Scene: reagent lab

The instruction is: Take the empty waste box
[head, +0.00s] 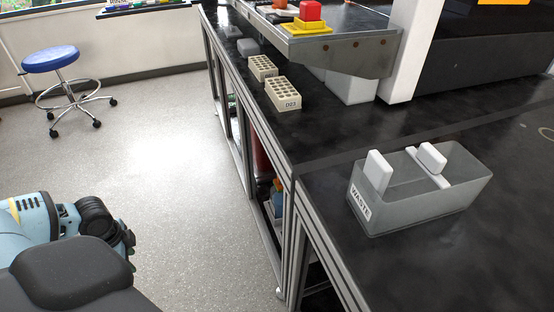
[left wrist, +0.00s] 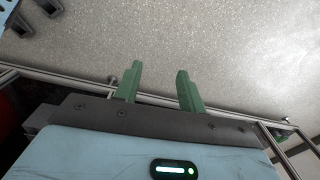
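The waste box (head: 418,215) is a translucent grey open bin with a "WASTE" label on its left end. It stands upright on the black bench at the right of the head view. A white block-like piece (head: 378,172) is at its left end, and another white piece (head: 432,157) sits on a white bar at its far side. I see no loose waste inside. My left arm is at the lower left of the head view, well away from the box. In the left wrist view my left gripper (left wrist: 158,70) has its green fingers apart, with nothing between them. My right gripper is not in view.
Two beige tube racks (head: 283,93) (head: 262,68) stand farther back on the bench (head: 320,150). A metal shelf (head: 335,48) holding a red and yellow item (head: 310,14) overhangs it. A blue stool (head: 52,60) stands on the floor. Bench space around the box is clear.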

